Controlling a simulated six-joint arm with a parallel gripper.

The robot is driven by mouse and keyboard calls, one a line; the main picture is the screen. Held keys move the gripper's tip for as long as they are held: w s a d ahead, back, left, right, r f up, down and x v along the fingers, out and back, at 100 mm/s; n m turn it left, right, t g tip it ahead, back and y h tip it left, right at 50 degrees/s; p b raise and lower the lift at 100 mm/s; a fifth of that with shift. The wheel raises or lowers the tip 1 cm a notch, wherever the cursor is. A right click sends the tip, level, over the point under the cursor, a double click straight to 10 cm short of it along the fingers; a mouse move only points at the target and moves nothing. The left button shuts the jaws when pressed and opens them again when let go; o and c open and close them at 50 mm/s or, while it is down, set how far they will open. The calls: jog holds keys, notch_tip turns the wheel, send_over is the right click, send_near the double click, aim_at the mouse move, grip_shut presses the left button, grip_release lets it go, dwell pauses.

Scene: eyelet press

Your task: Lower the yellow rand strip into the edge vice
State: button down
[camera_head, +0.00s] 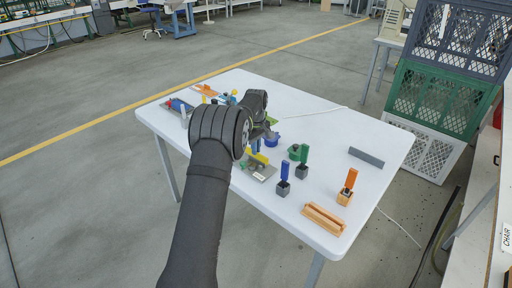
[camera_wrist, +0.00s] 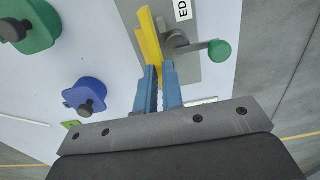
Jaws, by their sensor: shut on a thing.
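The yellow rand strip (camera_wrist: 150,38) is held between the two blue fingers of my gripper (camera_wrist: 160,68) in the wrist view. In the head view the strip (camera_head: 261,157) shows just below my gripper, partly covered by my arm. The edge vice (camera_wrist: 208,68) is a grey plate with a round metal part, a lever ending in a green knob (camera_wrist: 220,52) and a label reading "ED", cut off by the frame. The strip lies over the vice's left part in the wrist view. I cannot tell whether it touches the vice. The vice (camera_head: 262,176) also shows in the head view.
A blue knobbed piece (camera_wrist: 86,96) and a green one (camera_wrist: 33,28) stand left of the vice in the wrist view. Blue (camera_head: 284,172), green (camera_head: 304,154) and orange (camera_head: 351,179) handled tools, a wooden tray (camera_head: 323,220) and a grey bar (camera_head: 366,157) stand to the right.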

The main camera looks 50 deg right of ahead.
jog(key=shift+f, duration=0.9)
dwell(0.4)
jog(key=c, duration=1.5)
grip_release()
jog(key=shift+r, duration=0.1)
jog(key=shift+r, duration=2.95)
jog(key=shift+f, duration=3.05)
